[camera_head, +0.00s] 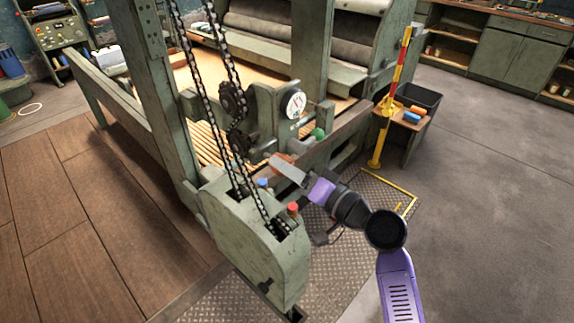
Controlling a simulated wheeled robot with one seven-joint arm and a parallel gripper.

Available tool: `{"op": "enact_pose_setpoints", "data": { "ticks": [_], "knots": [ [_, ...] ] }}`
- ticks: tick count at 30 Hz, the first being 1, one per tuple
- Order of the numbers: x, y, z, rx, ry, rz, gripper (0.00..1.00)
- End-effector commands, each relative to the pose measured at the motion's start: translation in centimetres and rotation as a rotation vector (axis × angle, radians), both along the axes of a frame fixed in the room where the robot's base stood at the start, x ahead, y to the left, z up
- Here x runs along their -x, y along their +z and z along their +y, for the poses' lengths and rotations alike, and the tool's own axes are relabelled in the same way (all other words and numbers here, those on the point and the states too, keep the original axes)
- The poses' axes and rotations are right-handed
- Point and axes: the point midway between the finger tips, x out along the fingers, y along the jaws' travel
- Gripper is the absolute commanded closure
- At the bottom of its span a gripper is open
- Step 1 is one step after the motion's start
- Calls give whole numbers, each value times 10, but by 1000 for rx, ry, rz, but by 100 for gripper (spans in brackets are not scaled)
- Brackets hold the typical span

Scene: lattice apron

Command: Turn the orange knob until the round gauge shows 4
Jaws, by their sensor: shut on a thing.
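The round gauge (293,103) has a white face with dark marks and sits on the green machine housing. Its reading is too small to make out. The orange knob (283,158) is on the machine below the gauge and is partly hidden by my gripper (276,162). My gripper reaches in from the lower right, its grey fingers at the knob and shut on it. The purple part of my wrist is behind the fingers. The knob's pointer or marks cannot be seen.
A green knob (318,133), a blue button (262,183) and a red button (293,208) are close to my gripper. Exposed chains (222,50) run down to the left. A yellow-and-red post (394,80) and a small side table (413,113) stand right. The grey floor at right is clear.

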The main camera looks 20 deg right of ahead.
Motion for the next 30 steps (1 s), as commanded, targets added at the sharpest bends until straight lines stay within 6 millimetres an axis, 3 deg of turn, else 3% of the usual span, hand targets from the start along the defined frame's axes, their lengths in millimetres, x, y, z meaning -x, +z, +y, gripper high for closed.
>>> {"op": "enact_pose_setpoints", "data": {
  "ticks": [18,30],
  "knots": [
    [0,1,-1,-497,-4,289,98],
    [0,1,-1,-711,-3,413,98]
  ]
}}
